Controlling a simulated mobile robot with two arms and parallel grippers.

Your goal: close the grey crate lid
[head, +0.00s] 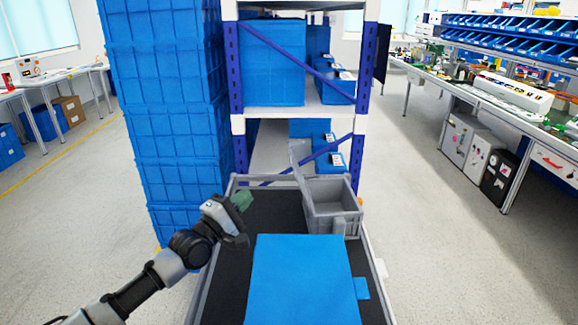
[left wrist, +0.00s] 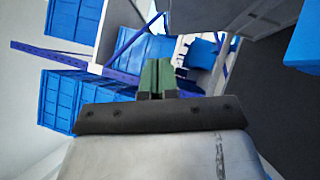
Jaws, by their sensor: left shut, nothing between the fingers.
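The small grey crate (head: 333,222) stands on the far right part of a dark-topped cart. Its grey lid (head: 300,168) is open, standing up steeply along the crate's left side. My left gripper (head: 241,201) is to the left of the crate and lid, apart from both, over the cart's left part. Its green fingers are shut with nothing between them, as the left wrist view (left wrist: 156,78) also shows. My right gripper is not in view.
A blue box (head: 303,280) lies on the cart (head: 222,262) in front of the crate. Stacked blue crates (head: 180,120) stand behind at the left. A shelf rack with blue posts (head: 236,65) stands behind the cart. The cart's dark top is bare left of the crate.

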